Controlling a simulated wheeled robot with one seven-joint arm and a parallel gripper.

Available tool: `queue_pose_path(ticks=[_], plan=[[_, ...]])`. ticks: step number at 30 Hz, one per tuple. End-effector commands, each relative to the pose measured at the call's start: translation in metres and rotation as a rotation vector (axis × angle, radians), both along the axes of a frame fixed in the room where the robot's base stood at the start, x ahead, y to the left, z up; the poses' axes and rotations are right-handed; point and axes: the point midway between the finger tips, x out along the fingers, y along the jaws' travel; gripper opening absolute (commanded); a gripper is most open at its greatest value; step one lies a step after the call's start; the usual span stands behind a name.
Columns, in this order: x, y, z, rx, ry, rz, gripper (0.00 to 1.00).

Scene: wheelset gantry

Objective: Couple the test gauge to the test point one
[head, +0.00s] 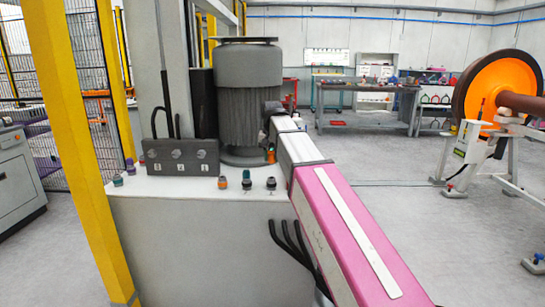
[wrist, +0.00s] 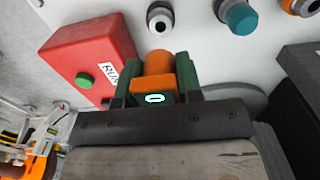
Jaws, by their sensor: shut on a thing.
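The test gauge (wrist: 155,88) is orange with a small lit display, held between the green fingers of my gripper (wrist: 154,78) in the wrist view. Its rounded far end points towards a bare silver fitting (wrist: 160,17) on the white panel, with a gap seen between them. I cannot tell which fitting is test point one. In the head view, a small orange piece (head: 271,155) shows beside the motor, probably the gauge; my gripper is mostly hidden there.
A red box (wrist: 90,55) with a green button and a RUN label is close on the left in the wrist view. The grey motor (head: 245,95) and a dark valve block (head: 183,158) stand on the white tank (head: 200,240). Several capped fittings line its top edge.

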Motion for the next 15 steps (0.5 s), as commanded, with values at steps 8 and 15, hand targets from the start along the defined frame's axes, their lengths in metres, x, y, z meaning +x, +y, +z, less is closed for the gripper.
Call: queue_pose_path(ticks=[8, 15], plan=[[0.000, 0.000, -0.014, 0.000, 0.000, 0.000, 0.00], [-0.001, 0.000, -0.033, 0.000, 0.001, 0.000, 0.00]])
